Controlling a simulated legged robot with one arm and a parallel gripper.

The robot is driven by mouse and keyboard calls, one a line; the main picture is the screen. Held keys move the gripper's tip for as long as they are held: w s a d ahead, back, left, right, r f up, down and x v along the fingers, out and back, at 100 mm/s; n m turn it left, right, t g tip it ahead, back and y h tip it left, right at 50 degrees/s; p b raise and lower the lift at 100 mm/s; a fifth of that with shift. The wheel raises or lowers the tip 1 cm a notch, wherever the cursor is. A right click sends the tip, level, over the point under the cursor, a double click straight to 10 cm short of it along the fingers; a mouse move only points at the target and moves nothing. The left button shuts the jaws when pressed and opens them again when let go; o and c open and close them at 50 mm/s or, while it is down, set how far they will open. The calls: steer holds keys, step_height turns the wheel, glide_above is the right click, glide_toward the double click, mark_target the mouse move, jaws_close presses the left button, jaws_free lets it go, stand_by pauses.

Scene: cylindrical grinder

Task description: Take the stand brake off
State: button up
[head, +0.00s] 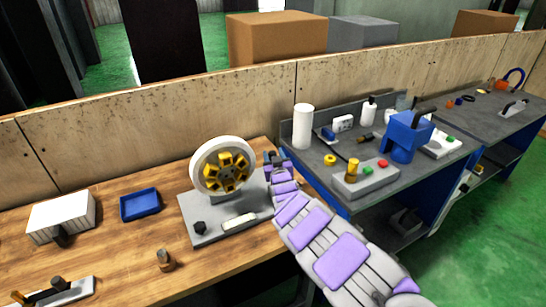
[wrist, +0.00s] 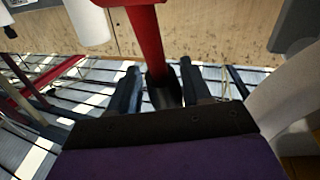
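The stand (head: 195,215) is a grey base on the wooden bench. It carries an upright white wheel (head: 222,146) with yellow blocks around its hub. My gripper (head: 273,160) is close to the right side of the wheel. In the wrist view, a red lever with a dark grip (wrist: 147,45), which looks like the stand brake, reaches down between my two dark fingers (wrist: 160,88). The fingers stand on either side of the grip, with a visible gap at the left; contact at the right is unclear. In the head view my gripper hides the lever.
A blue tray (head: 140,204), a white ribbed block (head: 62,215) and a small brown-topped piece (head: 164,260) lie on the wooden bench. At the right, a grey bench holds a white cylinder (head: 303,126) and a blue press (head: 405,137). A wooden panel (head: 225,110) runs behind.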

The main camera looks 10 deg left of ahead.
steer(key=shift+a, duration=0.4)
steer(key=c, duration=0.6)
jaws_close()
steer(key=shift+d, duration=0.1)
steer(key=shift+s, duration=0.1)
